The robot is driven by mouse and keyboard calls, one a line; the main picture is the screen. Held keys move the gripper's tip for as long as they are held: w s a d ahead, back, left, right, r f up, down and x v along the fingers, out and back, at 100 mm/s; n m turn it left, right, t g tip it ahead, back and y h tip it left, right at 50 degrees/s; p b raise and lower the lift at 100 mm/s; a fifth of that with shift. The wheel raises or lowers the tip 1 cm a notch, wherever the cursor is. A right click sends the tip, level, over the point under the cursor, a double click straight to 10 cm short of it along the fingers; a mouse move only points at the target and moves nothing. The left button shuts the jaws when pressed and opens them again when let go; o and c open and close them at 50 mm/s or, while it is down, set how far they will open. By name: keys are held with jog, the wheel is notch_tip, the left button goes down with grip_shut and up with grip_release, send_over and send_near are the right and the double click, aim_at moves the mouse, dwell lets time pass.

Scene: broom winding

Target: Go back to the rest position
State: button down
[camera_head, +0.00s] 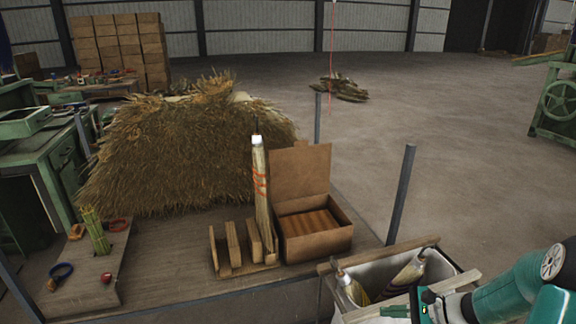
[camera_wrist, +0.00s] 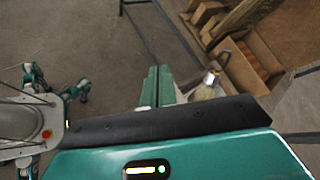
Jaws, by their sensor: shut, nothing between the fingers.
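My gripper (camera_head: 418,302) is at the lower right of the head view, at the end of my teal arm. It is beside the front right of the white bin (camera_head: 448,263). In the wrist view my gripper's green fingers (camera_wrist: 157,84) are together, with nothing seen between them. A broom (camera_head: 405,275) with dark purple binding leans in the bin, and another broom (camera_head: 352,290) is to its left. A bundle with orange binding (camera_head: 260,185) stands upright at the wooden rack (camera_head: 228,250). In the wrist view, a pale broom end (camera_wrist: 208,88) shows just right of the fingers.
An open cardboard box (camera_head: 318,240) sits on the table right of the rack. A big straw heap (camera_head: 180,150) lies behind. A grey post (camera_head: 401,195) rises by the table's right edge. The floor (camera_head: 470,150) beyond is mostly clear.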

jog(key=s+a+r+n+h, duration=0.5)
jog(key=s+r+n, duration=0.3)
jog(key=r, duration=0.3)
jog(key=s+a+r+n+h, duration=0.6)
jog(key=s+r+n, duration=0.2)
jog(key=s+r, duration=0.3)
jog(key=shift+s+r, duration=0.25)
jog(key=shift+r, duration=0.2)
